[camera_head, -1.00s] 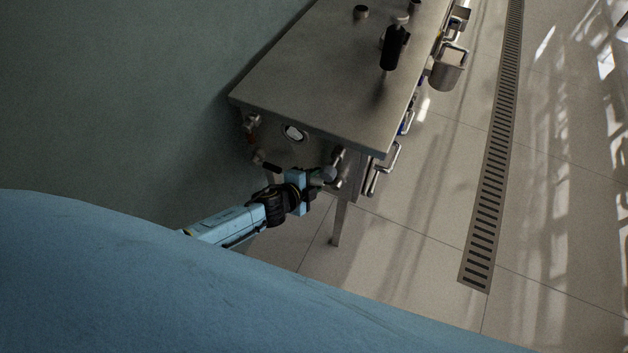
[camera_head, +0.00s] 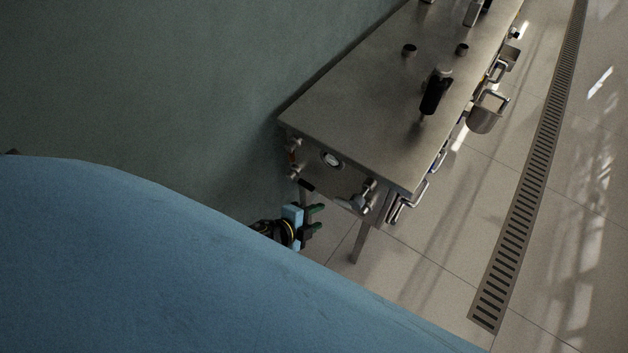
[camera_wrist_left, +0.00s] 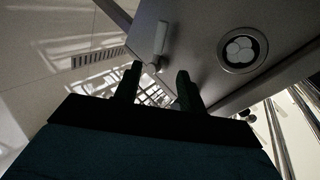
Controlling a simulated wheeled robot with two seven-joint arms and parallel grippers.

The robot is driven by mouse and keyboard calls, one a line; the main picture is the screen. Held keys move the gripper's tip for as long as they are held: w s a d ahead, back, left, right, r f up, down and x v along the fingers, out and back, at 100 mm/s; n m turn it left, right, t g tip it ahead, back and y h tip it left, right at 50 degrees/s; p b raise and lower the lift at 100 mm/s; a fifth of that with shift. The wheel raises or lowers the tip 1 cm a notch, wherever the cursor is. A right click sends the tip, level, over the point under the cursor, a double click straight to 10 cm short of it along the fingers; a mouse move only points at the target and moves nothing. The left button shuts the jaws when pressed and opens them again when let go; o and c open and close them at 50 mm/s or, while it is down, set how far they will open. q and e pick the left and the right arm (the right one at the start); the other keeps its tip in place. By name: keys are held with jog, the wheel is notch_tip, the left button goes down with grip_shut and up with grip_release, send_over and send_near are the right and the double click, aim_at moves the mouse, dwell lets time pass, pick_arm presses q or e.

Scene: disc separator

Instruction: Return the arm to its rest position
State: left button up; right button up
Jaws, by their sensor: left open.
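My left gripper (camera_head: 316,218) is open and empty in the head view. It is beside the near end of the metal table, below the table top and apart from it. Its two dark green fingers also show in the left wrist view (camera_wrist_left: 157,88), spread apart with nothing between them. Most of the left arm is hidden behind my blue body in the head view. My right gripper is not in view.
The steel table (camera_head: 365,110) bears a black-bodied device (camera_head: 436,92) and small cups. Its near end carries a round gauge-like fitting (camera_head: 332,159) and valves (camera_head: 366,193). A metal bucket (camera_head: 484,114) hangs at its right side. A green wall stands left; tiled floor lies right.

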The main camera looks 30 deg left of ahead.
pick_arm(q)
jog(key=shift+s, duration=0.1)
dwell(0.5)
jog(key=s+a+f+n+g+y, duration=0.2)
jog(key=s+a+f+n, duration=0.15)
jog(key=s+f, duration=0.35)
jog(key=s+a+f+n+g+y, duration=0.1)
jog(key=s+a+f+n+g, duration=0.15)
jog(key=s+f+n, duration=0.35)
jog(key=s+f+n+g, duration=0.2)
jog(key=s+f, duration=0.2)
jog(key=s, duration=0.6)
jog(key=s+f+n+g, duration=0.3)
jog(key=s+f, duration=0.1)
jog(key=s, duration=0.7)
jog(key=shift+d+y, duration=0.35)
jog(key=shift+y, duration=0.05)
jog(key=shift+w+g, duration=0.1)
jog(key=shift+g, duration=0.15)
jog(key=shift+c, duration=0.5)
